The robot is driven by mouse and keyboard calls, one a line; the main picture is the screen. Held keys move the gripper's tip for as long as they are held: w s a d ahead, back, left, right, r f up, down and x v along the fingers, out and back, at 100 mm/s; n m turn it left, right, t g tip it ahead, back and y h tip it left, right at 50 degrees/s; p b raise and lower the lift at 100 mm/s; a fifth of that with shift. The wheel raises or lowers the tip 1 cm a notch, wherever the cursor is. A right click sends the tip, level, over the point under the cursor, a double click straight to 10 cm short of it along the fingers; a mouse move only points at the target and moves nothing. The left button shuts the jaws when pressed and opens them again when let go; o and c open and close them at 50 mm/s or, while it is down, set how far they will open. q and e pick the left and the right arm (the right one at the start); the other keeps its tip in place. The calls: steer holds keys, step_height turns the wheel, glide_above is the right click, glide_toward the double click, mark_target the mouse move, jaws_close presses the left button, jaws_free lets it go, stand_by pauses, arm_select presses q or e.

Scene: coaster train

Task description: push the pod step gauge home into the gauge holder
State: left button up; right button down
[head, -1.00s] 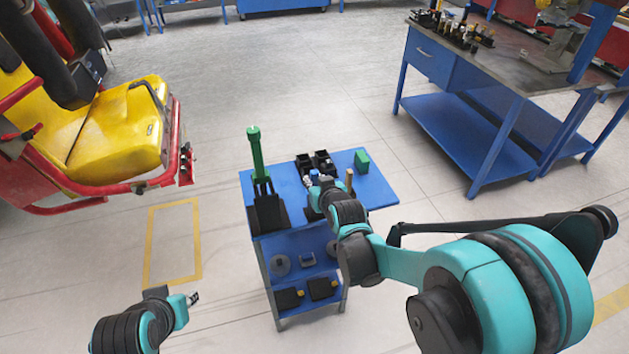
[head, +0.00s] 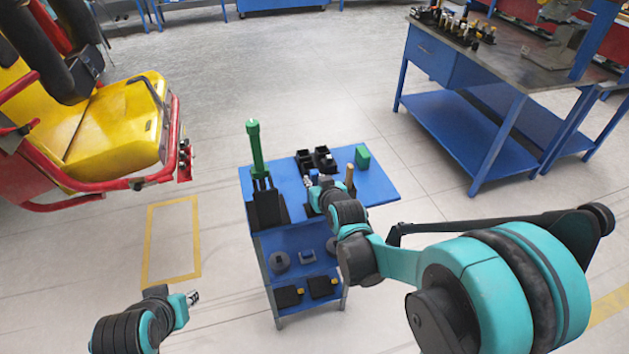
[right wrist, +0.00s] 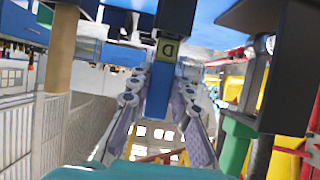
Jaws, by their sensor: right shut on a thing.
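The pod step gauge shows in the right wrist view as a blue bar (right wrist: 159,92) with a yellow label marked D. My right gripper (right wrist: 160,105) is shut on this blue bar, with one finger on each side. A black block (right wrist: 177,18) meets the labelled end; it looks like the gauge holder, but I cannot tell how deep the gauge sits. In the head view the gauge's blue top (head: 314,174) shows beside my right gripper (head: 312,184), over the blue cart. My wrist hides most of the holder there. My left gripper (head: 193,298) is away at the lower left, its fingers small.
On the blue cart (head: 385,190) stand a green tool (head: 255,148) in a black stand, black bins (head: 305,160), a green block (head: 362,157) and a tan post (head: 350,176). A yellow seat (head: 115,125) is left, a workbench (head: 480,60) right.

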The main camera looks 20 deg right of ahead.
steer(key=shift+f+b, duration=0.3)
steer(key=shift+f, duration=0.1)
steer(key=c, duration=0.5)
jaws_free()
steer(key=shift+p+v, duration=1.75)
steer(key=shift+v, duration=1.75)
steer(key=s+g, duration=0.2)
steer(key=s, duration=0.4)
steer(key=s+g, duration=0.2)
steer(key=s, duration=0.5)
steer(key=s+g, duration=0.1)
steer(key=s, duration=0.5)
steer(key=shift+s+r+g, duration=0.3)
steer(key=shift+r+g, duration=0.1)
